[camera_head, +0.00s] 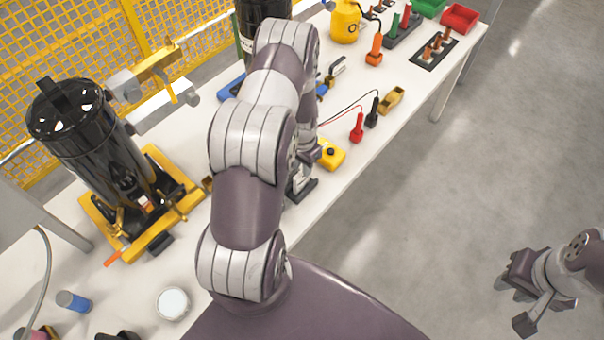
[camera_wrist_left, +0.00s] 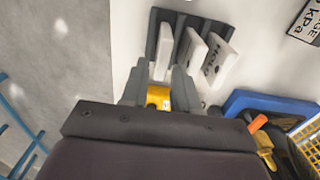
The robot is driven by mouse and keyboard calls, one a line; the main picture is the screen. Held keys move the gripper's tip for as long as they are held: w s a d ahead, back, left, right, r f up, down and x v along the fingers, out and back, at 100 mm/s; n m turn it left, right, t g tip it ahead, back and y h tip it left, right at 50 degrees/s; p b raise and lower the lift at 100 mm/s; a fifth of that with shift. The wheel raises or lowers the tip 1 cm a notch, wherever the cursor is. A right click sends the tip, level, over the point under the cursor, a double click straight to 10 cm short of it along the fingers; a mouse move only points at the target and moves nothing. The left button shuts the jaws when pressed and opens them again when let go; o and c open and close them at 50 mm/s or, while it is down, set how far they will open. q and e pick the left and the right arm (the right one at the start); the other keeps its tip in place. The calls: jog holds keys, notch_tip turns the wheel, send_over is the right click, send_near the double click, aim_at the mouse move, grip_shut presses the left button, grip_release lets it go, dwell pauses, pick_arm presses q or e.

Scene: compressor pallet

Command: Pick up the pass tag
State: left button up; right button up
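In the left wrist view, several white tags stand side by side in a dark grey rack (camera_wrist_left: 208,22). The right one, a hold tag (camera_wrist_left: 217,58), carries dark lettering that seems to read HOLD. The leftmost white tag (camera_wrist_left: 164,50) shows no readable lettering, so I cannot confirm which is the pass tag. My left gripper (camera_wrist_left: 161,72) is open, its fingertips on either side of the leftmost tag's near end; contact is unclear. In the head view my left arm hides most of the rack (camera_head: 303,192). My right gripper (camera_head: 516,305) is open and empty over the floor.
A black compressor (camera_head: 85,140) stands on a yellow pallet (camera_head: 180,200) at left. A yellow box (camera_head: 331,154) with red (camera_head: 357,128) and black (camera_head: 372,112) probes lies near the rack. A blue-edged tray (camera_wrist_left: 240,100) sits right of my left gripper.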

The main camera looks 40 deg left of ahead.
aim_at(301, 172)
pick_arm(q)
jog(key=shift+f, duration=0.65)
jog(key=f+p, duration=0.1)
jog(key=f, duration=0.4)
jog(key=shift+a+p, duration=0.2)
jog(key=shift+p, duration=0.2)
jog(key=shift+w+f, duration=0.1)
jog(key=shift+f, duration=0.2)
grip_shut()
jog(key=shift+r, duration=0.1)
